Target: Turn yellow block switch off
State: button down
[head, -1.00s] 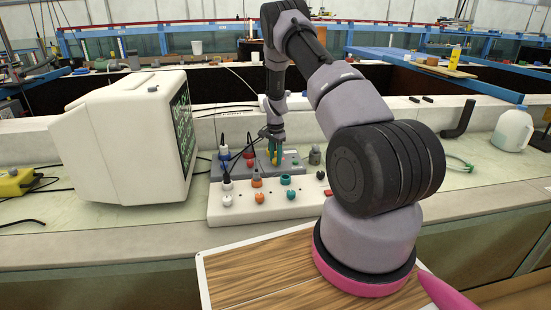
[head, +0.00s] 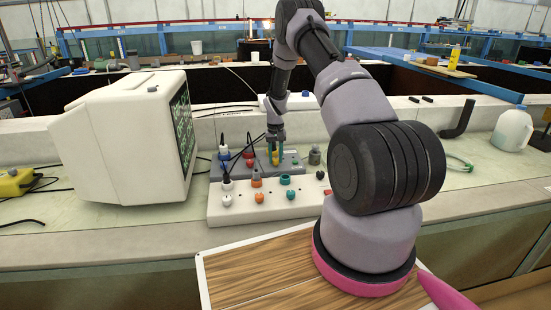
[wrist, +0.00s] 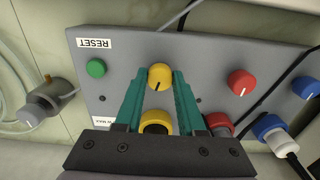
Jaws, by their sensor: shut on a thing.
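The yellow switch is a round yellow knob (wrist: 160,77) with a dark pointer line, on a grey block (wrist: 210,62). In the wrist view my gripper (wrist: 159,76) has its teal fingers on either side of this knob, shut on it. The pointer line runs down and slightly left in that view. A yellow socket (wrist: 155,122) below is partly hidden by the gripper. In the head view my gripper (head: 275,157) reaches down onto the grey block (head: 222,171), with yellow showing between the fingers.
The block also carries a green button (wrist: 96,68) by a RESET label, a red knob (wrist: 240,82) and a blue knob (wrist: 304,87). Plugs and black cables sit close by. A white power strip (head: 245,212) lies in front, a white monitor (head: 125,135) to the left.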

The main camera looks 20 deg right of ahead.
aim_at(276, 159)
jog(key=shift+n, duration=1.6)
jog(key=c, duration=0.5)
grip_release()
notch_tip(276, 159, up, 11)
jog(key=shift+f, duration=0.1)
